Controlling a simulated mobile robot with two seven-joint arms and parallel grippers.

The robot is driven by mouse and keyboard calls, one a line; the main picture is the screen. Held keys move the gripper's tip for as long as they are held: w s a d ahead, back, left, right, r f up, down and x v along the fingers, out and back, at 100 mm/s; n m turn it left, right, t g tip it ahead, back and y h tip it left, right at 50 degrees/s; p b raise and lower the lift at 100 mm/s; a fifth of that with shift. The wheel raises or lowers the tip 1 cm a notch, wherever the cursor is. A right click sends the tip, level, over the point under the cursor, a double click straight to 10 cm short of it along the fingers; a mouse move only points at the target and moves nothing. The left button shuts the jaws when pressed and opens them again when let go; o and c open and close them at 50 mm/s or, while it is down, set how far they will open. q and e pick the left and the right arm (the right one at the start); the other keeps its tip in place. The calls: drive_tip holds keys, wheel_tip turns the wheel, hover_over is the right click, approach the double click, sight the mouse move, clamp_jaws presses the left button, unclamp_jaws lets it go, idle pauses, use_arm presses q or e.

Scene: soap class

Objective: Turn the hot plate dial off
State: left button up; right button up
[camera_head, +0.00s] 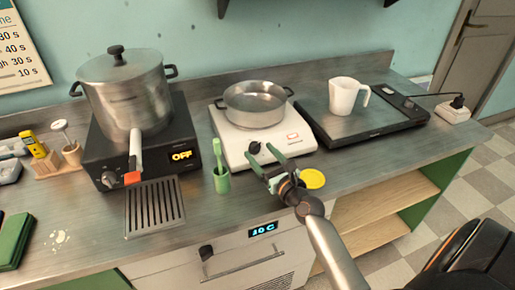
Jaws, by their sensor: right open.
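The white hot plate (229,141) stands in the middle of the steel counter with a steel pan (255,104) on it. Its black dial (255,148) is on the front face, and a small red-framed mark shows to the dial's right. My right gripper (268,161) is at the front of the hot plate, its green fingers open on either side of the dial, close to it. I cannot tell whether the fingers touch the dial. The dial's pointer is too small to read. My left gripper is not in view.
A green cup (221,182) with a green stick stands left of the gripper. A yellow disc (312,179) lies just right of it. A black cooker (97,150) with a large pot (125,92) is left; a white mug (344,97) sits on a dark plate (394,119) at right.

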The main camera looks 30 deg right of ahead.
drive_tip(key=shift+w+d, duration=0.1)
drive_tip(key=shift+w, duration=1.2)
drive_tip(key=shift+c, duration=0.2)
clamp_jaws()
